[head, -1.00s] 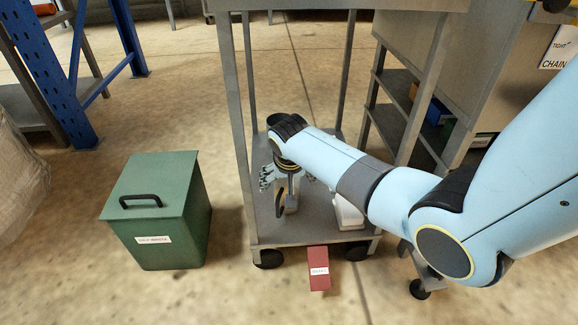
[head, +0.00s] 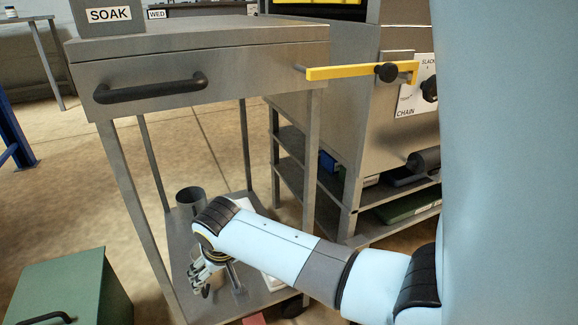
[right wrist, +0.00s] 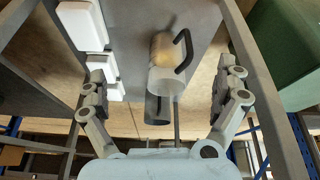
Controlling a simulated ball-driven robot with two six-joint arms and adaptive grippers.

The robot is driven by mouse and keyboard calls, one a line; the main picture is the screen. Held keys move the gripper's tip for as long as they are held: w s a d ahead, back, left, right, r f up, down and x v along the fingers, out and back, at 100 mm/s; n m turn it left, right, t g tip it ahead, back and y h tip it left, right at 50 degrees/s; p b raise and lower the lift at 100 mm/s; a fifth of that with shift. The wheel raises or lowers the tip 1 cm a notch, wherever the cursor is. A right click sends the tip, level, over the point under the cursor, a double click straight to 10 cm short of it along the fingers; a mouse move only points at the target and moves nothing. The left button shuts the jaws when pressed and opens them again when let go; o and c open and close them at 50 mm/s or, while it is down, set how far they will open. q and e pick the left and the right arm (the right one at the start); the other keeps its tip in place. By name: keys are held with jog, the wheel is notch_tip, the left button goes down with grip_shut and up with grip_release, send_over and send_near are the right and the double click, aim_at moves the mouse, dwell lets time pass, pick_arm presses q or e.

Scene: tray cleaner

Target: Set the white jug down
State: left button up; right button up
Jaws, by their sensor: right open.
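The white jug (right wrist: 165,80), a pale cylinder with a black handle and a brownish end, shows in the right wrist view. It is over the trolley's lower shelf, between the spread fingers of my right gripper (right wrist: 163,76), with visible gaps on both sides. In the head view my right gripper (head: 207,275) is low at the lower shelf (head: 180,240). There my arm and fingers mostly hide the jug. I cannot tell whether it stands upright or is tilted. My left gripper is out of view.
A dark grey cylinder (head: 190,200) stands on the lower shelf behind my gripper. White blocks (right wrist: 83,25) lie along one side in the wrist view. Trolley posts (head: 135,210) frame the shelf. A green bin (head: 75,285) stands left; a machine (head: 375,120) stands right.

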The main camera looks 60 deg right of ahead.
jog(key=s+a+r+n, duration=0.2)
jog(key=s+r, duration=0.2)
jog(key=s, duration=0.4)
jog(key=s+a+r+n+y, duration=0.1)
jog(key=s+r, duration=0.3)
jog(key=s, duration=0.4)
jog(key=s+a+r+n+y, duration=0.1)
jog(key=s+a+r+n, duration=0.1)
jog(key=s+r, duration=0.3)
jog(key=s+a, duration=0.1)
jog(key=s, duration=0.2)
jog(key=shift+n, duration=0.4)
jog(key=shift+f, duration=0.15)
